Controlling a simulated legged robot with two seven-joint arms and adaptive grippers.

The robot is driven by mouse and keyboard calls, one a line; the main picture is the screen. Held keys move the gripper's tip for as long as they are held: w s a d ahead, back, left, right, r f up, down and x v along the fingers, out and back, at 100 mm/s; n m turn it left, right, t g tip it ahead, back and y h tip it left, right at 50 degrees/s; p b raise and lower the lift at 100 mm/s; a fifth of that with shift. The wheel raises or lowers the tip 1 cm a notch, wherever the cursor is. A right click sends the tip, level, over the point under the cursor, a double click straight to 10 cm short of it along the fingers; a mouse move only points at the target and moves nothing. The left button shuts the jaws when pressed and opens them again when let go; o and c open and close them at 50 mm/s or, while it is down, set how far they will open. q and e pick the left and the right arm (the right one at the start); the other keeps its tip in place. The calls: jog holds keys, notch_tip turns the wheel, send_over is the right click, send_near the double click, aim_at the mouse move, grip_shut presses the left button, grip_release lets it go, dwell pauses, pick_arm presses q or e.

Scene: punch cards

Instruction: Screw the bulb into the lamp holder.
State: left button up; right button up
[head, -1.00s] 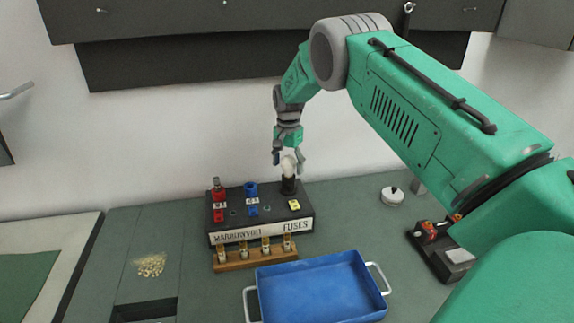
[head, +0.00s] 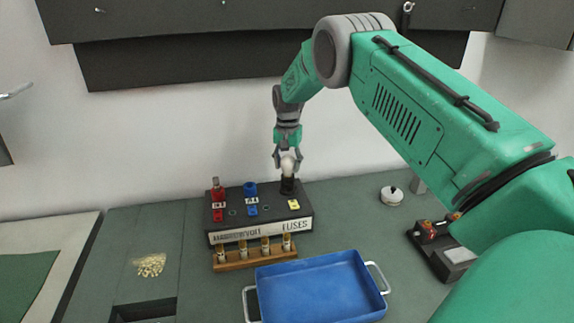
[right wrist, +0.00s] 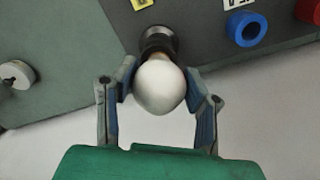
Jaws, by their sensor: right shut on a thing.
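The white bulb (head: 288,168) stands upright over the black lamp holder (head: 288,186) at the back right of the dark fuse box (head: 262,238). My right gripper (head: 288,160) comes down on the bulb from above and is shut on it. In the right wrist view the bulb (right wrist: 160,86) lies between the two fingers, with the dark holder (right wrist: 158,40) right behind it. How deep the bulb's base sits in the holder is hidden. My left gripper is not in view.
A white round object (head: 391,195) sits at right.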

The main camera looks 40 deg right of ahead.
jog(key=m, duration=0.7)
jog(key=shift+w, duration=0.15)
jog(key=m, duration=0.4)
jog(key=shift+w, duration=0.1)
jog(key=m, duration=0.3)
jog(key=shift+m, duration=0.4)
jog(key=o, duration=1.3)
jog(key=shift+r, duration=4.5)
